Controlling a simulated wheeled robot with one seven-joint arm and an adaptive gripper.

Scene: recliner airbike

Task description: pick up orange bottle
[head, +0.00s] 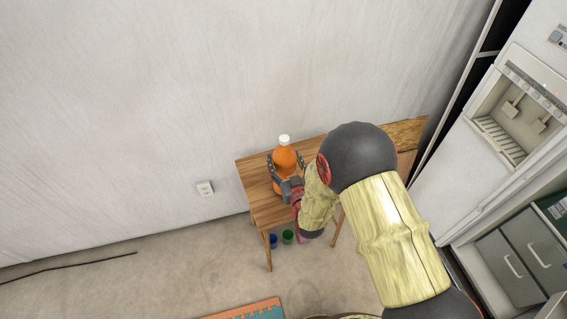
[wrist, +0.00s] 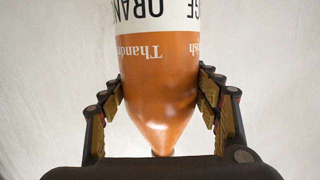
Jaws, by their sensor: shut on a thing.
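The orange bottle (head: 284,160) has a white cap and is upright at the small wooden table (head: 256,196) in the head view. In the wrist view the bottle (wrist: 158,75) fills the middle, with a white label band and orange lower part. My gripper (head: 287,170) is around the bottle's body from the near right side. In the wrist view my gripper (wrist: 160,95) has a finger pad pressed on each side of the bottle. Whether the bottle's base touches the tabletop is hidden by my gripper.
A fridge with a dispenser (head: 520,110) stands at the right. A wall with an outlet (head: 205,188) is behind. A colored mat (head: 245,312) lies in front.

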